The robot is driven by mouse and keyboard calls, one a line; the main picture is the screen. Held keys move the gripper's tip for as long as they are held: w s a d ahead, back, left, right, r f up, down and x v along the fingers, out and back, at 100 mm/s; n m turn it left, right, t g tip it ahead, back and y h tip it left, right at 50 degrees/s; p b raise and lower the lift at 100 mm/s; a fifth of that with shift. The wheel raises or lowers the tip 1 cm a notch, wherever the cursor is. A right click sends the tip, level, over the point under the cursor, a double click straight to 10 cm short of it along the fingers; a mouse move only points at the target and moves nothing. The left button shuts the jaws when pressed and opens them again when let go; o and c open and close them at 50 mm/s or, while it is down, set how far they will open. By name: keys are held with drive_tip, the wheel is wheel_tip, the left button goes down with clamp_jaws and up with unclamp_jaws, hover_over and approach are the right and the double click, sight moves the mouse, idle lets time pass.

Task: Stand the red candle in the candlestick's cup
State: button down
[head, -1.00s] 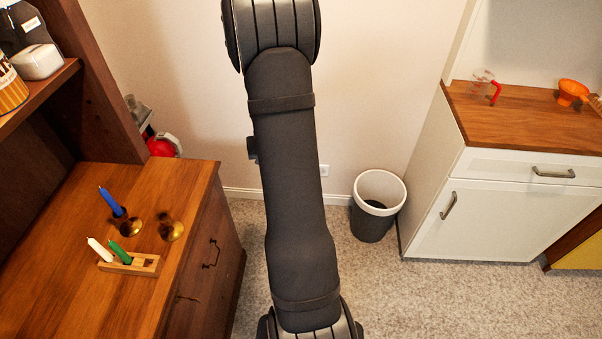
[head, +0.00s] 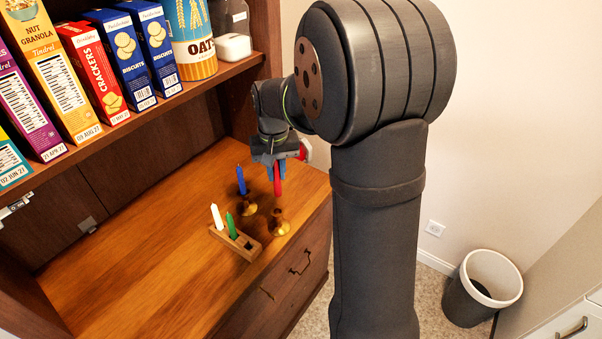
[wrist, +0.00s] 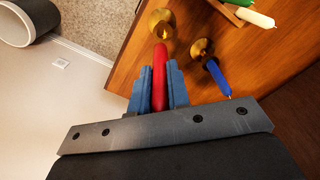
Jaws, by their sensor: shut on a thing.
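My gripper (head: 274,160) is shut on the red candle (head: 277,183), which hangs below it above the hutch's wooden counter. In the wrist view the red candle (wrist: 160,66) lies between the blue fingers, its free end pointing toward a brass candlestick (wrist: 161,24). That empty candlestick (head: 280,226) stands near the counter's right edge, and the candle appears above and apart from it. A second brass candlestick (head: 247,208) beside it holds a blue candle (head: 241,180).
A shelf (head: 150,107) with several cereal and biscuit boxes and an oats canister (head: 190,38) overhangs the counter (head: 150,262) at the back. The counter's front left is clear. A waste bin (head: 470,305) stands on the floor at right.

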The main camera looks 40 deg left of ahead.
sight(275, 183)
drive_tip(key=shift+s+a, duration=0.15)
drive_tip(key=shift+s, duration=0.05)
drive_tip(key=shift+f, duration=3.1)
drive_tip(key=shift+f, duration=1.45)
drive_tip(key=c, duration=1)
unclamp_jaws()
drive_tip(key=shift+o, duration=0.2)
drive_tip(key=shift+r, duration=0.15)
drive_tip(key=shift+r, duration=2.4)
